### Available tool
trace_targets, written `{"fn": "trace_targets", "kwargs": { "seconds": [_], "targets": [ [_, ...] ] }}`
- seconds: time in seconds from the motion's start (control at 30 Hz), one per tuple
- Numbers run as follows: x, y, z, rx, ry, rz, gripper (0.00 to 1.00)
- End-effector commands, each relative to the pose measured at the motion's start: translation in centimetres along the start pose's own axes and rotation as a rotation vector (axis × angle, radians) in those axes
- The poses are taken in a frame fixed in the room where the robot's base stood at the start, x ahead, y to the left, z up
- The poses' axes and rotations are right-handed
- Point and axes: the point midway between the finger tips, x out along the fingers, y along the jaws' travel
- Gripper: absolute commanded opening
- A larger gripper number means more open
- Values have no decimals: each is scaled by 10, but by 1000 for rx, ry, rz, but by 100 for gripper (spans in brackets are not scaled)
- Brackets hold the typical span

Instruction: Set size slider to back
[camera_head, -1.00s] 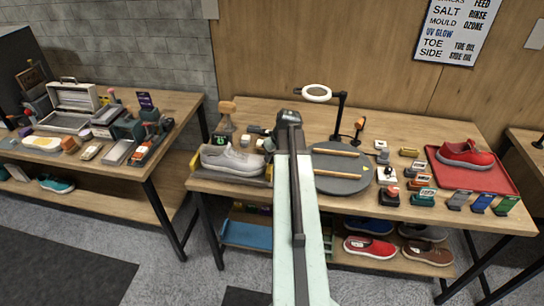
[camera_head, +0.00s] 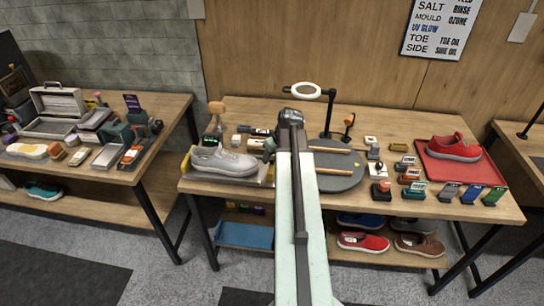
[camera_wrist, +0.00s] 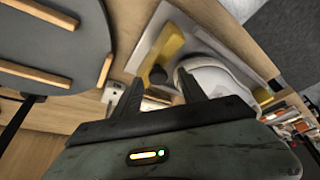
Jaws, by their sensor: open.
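The size slider is not clearly identifiable. A grey shoe (camera_head: 222,161) sits in a tray-like holder with yellow blocks, left of my arm in the head view. In the wrist view the holder shows a yellow block (camera_wrist: 160,52), with the pale shoe (camera_wrist: 215,78) beside it. A small dark round knob (camera_wrist: 158,75) shows between my fingertips in the picture; I cannot tell how far below them it is. My gripper (camera_wrist: 160,80) is open, with two dark fingers apart and nothing seen held. In the head view its fingers are hidden.
A round grey turntable (camera_head: 338,178) with wooden strips lies right of my arm. A red shoe (camera_head: 453,148) sits on a red tray (camera_head: 500,180) at the right. Small blocks and bottles crowd the table between.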

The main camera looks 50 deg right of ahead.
Motion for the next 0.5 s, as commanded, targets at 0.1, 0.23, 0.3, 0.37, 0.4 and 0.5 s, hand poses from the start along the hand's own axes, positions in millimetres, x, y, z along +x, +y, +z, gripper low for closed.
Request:
{"fn": "trace_targets", "kwargs": {
  "seconds": [0.1, 0.23, 0.3, 0.37, 0.4, 0.5],
  "targets": [
    [-21, -1, -2, 1, 0, 0, 49],
    [-47, -1, -3, 1, 0, 0, 49],
    [-60, -1, -3, 1, 0, 0, 49],
    [-70, -1, -3, 0, -1, 0, 49],
    [-74, -1, -2, 0, -1, 0, 49],
    [-76, -1, -1, 0, -1, 0, 49]
  ]
}}
